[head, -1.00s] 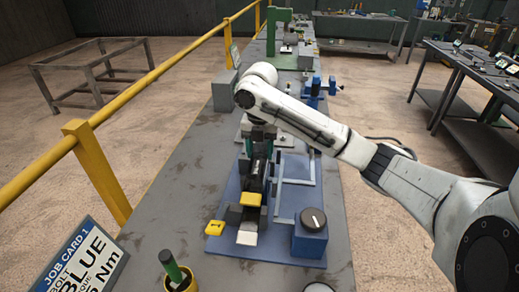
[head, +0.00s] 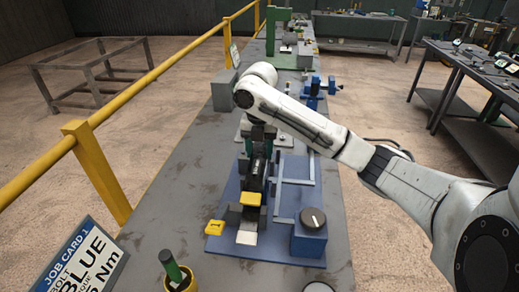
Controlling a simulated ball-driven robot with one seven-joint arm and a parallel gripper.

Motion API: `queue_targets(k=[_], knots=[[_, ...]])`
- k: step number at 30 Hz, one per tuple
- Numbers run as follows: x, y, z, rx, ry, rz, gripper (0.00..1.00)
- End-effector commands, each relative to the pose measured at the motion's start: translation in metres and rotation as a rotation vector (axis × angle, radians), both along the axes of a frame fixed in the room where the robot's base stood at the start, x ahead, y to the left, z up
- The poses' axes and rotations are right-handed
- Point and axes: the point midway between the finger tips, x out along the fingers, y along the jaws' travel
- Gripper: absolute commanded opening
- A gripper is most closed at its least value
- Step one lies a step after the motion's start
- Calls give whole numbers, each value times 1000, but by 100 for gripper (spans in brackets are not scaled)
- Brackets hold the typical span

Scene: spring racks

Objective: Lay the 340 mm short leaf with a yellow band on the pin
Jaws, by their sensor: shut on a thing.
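A dark leaf with a yellow band (head: 250,198) on its near end lies lengthwise over the blue fixture (head: 282,262), between dark upright blocks. A pale leaf end (head: 247,238) shows below and in front of it. My gripper (head: 259,150) points down at the far part of the dark leaf and is shut on it; the fingertips are small and partly hidden by my arm. The pin is hidden under the leaf, and I cannot tell whether the leaf touches it.
A yellow cup with a green-handled tool (head: 180,280) and a job card (head: 85,260) are nearer.

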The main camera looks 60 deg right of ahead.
Motion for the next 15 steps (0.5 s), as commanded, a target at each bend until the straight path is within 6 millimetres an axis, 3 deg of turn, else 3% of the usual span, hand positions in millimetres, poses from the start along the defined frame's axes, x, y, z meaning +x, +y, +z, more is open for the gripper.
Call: queue_targets(k=[15], knots=[[0,-1,-1,-1,-3,0,14]])
